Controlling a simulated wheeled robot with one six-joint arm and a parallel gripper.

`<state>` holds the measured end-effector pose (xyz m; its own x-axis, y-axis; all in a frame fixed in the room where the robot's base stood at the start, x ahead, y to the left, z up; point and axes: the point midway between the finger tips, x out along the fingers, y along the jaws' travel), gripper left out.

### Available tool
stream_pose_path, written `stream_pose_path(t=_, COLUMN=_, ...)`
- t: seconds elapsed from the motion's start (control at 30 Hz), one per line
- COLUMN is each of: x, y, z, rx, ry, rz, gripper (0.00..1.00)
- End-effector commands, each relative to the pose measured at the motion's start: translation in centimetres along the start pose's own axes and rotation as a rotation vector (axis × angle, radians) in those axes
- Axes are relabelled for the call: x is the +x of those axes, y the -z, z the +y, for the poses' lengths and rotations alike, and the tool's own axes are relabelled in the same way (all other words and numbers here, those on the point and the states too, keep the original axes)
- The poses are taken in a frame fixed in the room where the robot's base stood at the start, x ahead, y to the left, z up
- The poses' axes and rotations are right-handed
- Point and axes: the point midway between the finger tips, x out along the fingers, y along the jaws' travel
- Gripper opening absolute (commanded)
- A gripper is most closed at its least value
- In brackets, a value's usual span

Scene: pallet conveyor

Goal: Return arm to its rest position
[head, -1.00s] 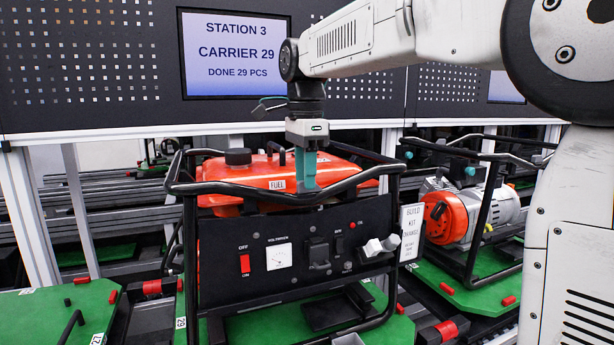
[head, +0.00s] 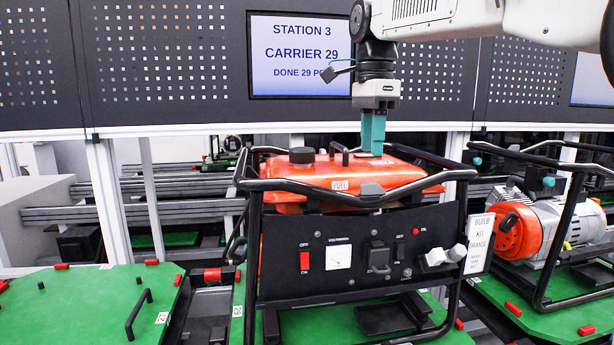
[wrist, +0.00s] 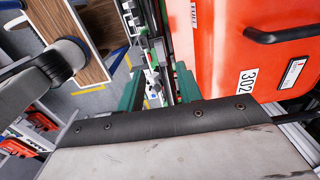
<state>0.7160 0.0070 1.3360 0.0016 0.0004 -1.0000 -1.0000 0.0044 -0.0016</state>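My gripper (head: 373,152) hangs pointing down over the generator, its teal fingertips just above or behind the rear right of the red fuel tank (head: 300,188) in the head view. In the wrist view my teal fingers (wrist: 158,92) stand apart with nothing held between them. The tank also fills the upper right of the wrist view (wrist: 215,50), beside the right finger. My arm reaches in from the upper right. The generator's black tube frame (head: 300,188) surrounds the tank, and its front panel (head: 350,260) carries a red switch and a white meter.
A green carrier plate (head: 80,300) with red corner blocks lies at left. A second generator (head: 545,225) in a black frame stands at right. A dark perforated wall with a station screen (head: 300,55) is behind. Air above the generator is clear apart from my arm.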

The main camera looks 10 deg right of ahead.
Motion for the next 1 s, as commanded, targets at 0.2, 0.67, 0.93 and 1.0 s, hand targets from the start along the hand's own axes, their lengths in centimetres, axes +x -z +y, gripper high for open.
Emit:
stream_pose_path(t=0.2, x=2.0, y=1.1, z=5.4, rx=-0.257, ry=0.021, rz=0.002, gripper=0.35)
stream_pose_path(t=0.67, x=17.6, y=3.6, z=24.9, rx=-1.281, ry=0.082, rz=0.064, gripper=0.35)
stream_pose_path(t=0.93, x=23.4, y=3.9, z=29.5, rx=-1.558, ry=0.087, rz=0.091, gripper=0.35)
stream_pose_path(t=1.0, x=23.7, y=3.9, z=29.7, rx=-1.572, ry=0.087, rz=0.093, gripper=0.35)
